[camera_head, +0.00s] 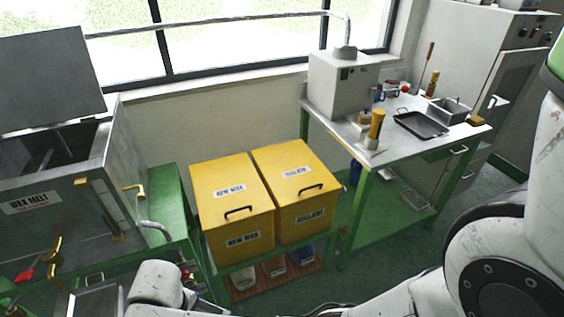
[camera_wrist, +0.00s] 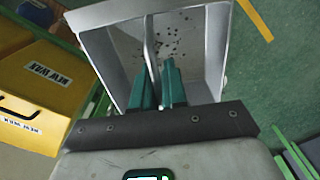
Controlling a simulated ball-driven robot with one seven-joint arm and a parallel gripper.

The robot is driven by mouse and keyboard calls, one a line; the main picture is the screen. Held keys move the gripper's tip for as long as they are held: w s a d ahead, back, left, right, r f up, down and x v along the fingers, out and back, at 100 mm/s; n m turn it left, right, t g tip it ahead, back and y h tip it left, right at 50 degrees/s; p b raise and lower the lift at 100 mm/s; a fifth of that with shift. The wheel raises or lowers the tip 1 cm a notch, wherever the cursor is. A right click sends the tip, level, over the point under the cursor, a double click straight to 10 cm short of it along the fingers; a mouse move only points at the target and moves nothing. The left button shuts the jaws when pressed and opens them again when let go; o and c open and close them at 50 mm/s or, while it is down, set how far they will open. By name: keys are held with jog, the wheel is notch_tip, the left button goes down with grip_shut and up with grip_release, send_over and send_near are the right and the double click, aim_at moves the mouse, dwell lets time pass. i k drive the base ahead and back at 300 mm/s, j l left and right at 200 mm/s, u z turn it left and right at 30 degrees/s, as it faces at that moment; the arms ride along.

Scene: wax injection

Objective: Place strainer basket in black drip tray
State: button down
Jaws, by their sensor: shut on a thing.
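The strainer basket (camera_wrist: 195,45) is a grey metal box with small dark holes in its bottom, filling the upper middle of the wrist view. My gripper (camera_wrist: 163,72) has its teal fingers shut on the basket's thin upright middle bar or handle. The basket hangs over the green floor, apart from the table. In the head view, my wrist shows at the lower left, with a grey metal shape beside it that may be the basket. The black drip tray (camera_head: 420,124) lies flat and looks empty on the white-topped table (camera_head: 385,150) at the right.
Two yellow bins (camera_head: 233,205) stand between the wax melt machine (camera_head: 60,200) and the table. Around the tray are a grey metal container (camera_head: 448,110), a yellow bottle (camera_head: 377,124) and a grey machine (camera_head: 338,85). A pipe (camera_head: 230,24) crosses the window.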

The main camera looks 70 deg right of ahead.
aim_at(418, 128)
jog(key=k+l+u, duration=0.1)
jog(key=u, duration=0.3)
jog(key=k+u, duration=0.15)
jog(key=u, duration=0.3)
jog(key=k+l+z, duration=0.3)
jog(key=k, duration=0.25)
jog(key=k+z, duration=0.1)
jog(key=z, duration=0.3)
jog(key=k+z, duration=0.1)
jog(key=z, duration=0.3)
jog(key=k+z, duration=0.1)
jog(key=z, duration=0.25)
jog(key=l+z, duration=0.1)
jog(key=z, duration=0.3)
jog(key=k+l, duration=0.05)
